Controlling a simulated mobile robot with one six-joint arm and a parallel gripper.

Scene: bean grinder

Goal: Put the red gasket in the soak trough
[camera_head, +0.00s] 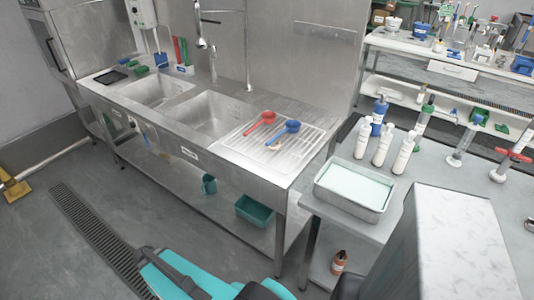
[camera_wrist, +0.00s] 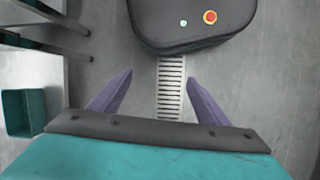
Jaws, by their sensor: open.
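My gripper (camera_wrist: 159,77) shows in the wrist view with its two purple fingers wide apart and nothing between them. It hangs above the grey floor and a slotted drain. In the head view only teal parts of my arm show at the bottom edge; the fingers are out of sight. A shallow steel tray of pale green liquid (camera_head: 346,203) stands on the grey table at the right; it looks like the soak trough, but I see no label. I cannot make out a red gasket in either view. A red scoop (camera_head: 262,122) lies on the ribbed drainboard (camera_head: 285,160).
A blue scoop (camera_head: 285,132) lies beside the red one. Two sink basins (camera_head: 212,115) are left of them. Several bottles (camera_head: 381,145) stand behind the tray. A teal bin (camera_head: 255,210) sits on the lower shelf.

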